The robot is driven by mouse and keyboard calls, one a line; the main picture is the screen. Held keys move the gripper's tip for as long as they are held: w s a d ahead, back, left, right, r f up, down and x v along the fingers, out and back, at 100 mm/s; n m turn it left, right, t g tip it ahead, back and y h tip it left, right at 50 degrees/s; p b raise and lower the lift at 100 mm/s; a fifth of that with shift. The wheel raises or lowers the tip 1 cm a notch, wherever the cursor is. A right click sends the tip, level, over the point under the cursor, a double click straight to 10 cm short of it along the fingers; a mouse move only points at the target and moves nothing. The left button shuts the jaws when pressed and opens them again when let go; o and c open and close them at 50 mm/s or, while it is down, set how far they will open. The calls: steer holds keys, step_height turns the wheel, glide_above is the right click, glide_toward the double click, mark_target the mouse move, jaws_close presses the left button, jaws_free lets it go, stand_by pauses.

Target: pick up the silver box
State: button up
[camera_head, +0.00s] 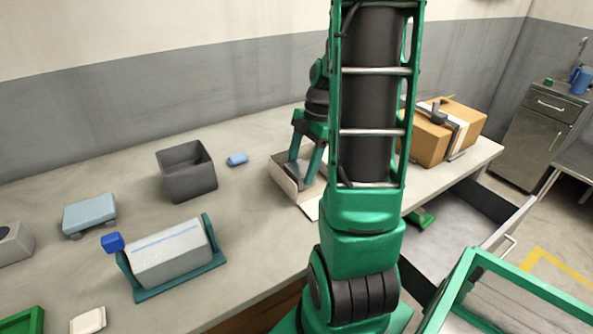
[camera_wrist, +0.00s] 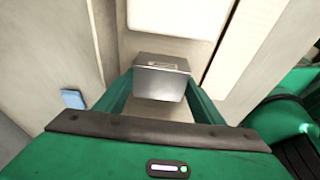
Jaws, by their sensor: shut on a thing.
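The silver box (camera_wrist: 162,80) shows in the wrist view as a small metallic block between the two green fingers of my gripper (camera_wrist: 161,88). My gripper is shut on it. In the head view my gripper (camera_head: 305,165) reaches down into an open cream carton (camera_head: 282,181) on the table, and the silver box is mostly hidden there by the fingers and the carton wall. I cannot tell whether the box still touches the carton floor. The carton's pale walls and flaps surround the gripper in the wrist view.
A grey open bin (camera_head: 187,176) and a small blue block (camera_head: 237,159) stand left of the carton. A brown cardboard box (camera_head: 430,140) stands to the right. An open drawer (camera_head: 465,215) juts out below the table.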

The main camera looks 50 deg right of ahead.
mark_target(297, 169)
steer(key=shift+r, duration=0.6)
step_height(297, 169, up, 3)
steer(key=shift+f, duration=0.1)
steer(key=s+a+r, duration=0.6)
steer(key=s, duration=0.3)
steer(key=shift+s+a+r, duration=0.2)
steer(key=shift+s+r, duration=0.15)
steer(key=shift+r, duration=0.05)
